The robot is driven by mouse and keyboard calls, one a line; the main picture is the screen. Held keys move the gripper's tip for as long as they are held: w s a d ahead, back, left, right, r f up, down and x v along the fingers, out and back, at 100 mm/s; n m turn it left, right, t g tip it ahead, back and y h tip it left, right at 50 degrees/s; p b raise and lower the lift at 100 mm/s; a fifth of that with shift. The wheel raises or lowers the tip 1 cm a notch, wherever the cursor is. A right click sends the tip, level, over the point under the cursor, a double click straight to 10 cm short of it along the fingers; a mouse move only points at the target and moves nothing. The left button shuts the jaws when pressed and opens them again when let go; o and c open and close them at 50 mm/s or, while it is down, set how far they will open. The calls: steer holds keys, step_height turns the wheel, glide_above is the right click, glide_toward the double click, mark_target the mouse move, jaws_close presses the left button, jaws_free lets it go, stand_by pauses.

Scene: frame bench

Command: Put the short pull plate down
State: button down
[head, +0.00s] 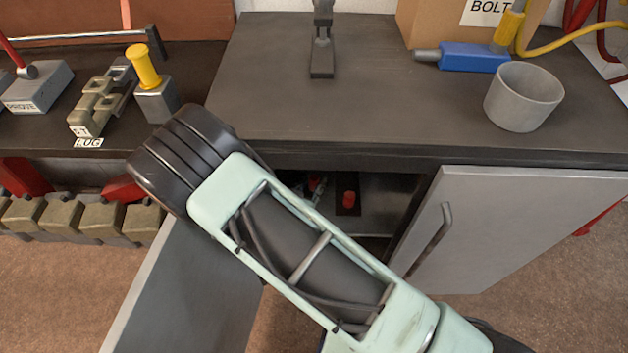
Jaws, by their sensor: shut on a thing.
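My arm crosses the middle of the view from the lower right, and its dark rounded joint hangs in front of the bench edge. My gripper does not show. I cannot make out the short pull plate anywhere, so whatever my gripper holds is hidden. The bench top (400,110) is dark grey, with a wide bare area in its middle.
A grey cup (524,96), a blue tool (474,57) and a cardboard box (434,22) stand at right. A dark stand (322,50) is at the back. A yellow-knobbed block (155,100) is left. Below, cabinet doors (185,295) (515,230) stand open around a red object (349,199).

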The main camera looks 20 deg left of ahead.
steer(key=shift+w+f+b, duration=0.1)
steer(key=shift+f+b, duration=0.35)
steer(key=shift+f, duration=0.15)
stand_by(0.5)
steer(key=c, duration=1.7)
jaws_free()
steer(key=shift+c, duration=0.2)
steer(key=shift+o, duration=0.4)
steer(key=shift+f, duration=0.1)
steer(key=v, duration=1.2)
